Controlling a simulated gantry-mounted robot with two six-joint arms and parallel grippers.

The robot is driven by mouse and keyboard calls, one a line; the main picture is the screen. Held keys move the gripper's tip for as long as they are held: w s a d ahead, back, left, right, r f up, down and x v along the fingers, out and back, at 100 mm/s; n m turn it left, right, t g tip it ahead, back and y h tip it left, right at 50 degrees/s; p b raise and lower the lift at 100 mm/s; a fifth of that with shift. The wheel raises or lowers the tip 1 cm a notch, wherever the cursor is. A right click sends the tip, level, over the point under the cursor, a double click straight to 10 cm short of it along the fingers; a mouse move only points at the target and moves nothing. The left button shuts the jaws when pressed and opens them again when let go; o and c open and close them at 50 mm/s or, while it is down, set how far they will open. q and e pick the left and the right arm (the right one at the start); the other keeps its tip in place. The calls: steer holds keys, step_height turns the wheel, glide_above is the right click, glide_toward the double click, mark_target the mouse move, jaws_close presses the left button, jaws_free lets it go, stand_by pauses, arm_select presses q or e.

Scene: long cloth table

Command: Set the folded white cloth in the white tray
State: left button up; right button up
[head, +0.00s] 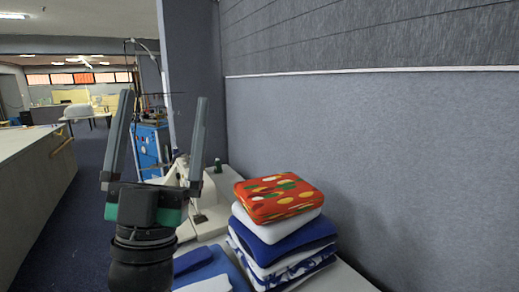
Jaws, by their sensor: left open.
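My left gripper (163,98) points upward on the left side of the head view, its two long fingers apart with nothing between them. It is left of the folded cloth stack and apart from it. A folded white cloth (246,223) lies in the stack, directly under a red patterned cloth (277,197) and above a folded blue cloth (300,239). A small white piece (208,285) shows at the bottom edge; I cannot tell whether it is cloth or tray. No white tray can be clearly made out. My right gripper is not in view.
Lower in the stack are more white and blue-patterned folds (300,270). Blue cloth (208,268) lies left of the stack. A white sewing machine (207,213) stands behind my gripper. A grey wall (400,170) closes off the right side.

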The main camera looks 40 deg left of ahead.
arm_select(q)
steer(key=w+d+f+m+h, duration=0.2)
steer(key=w+d+m+h, duration=0.1)
steer(key=d+h, duration=1)
steer(key=h, duration=0.4)
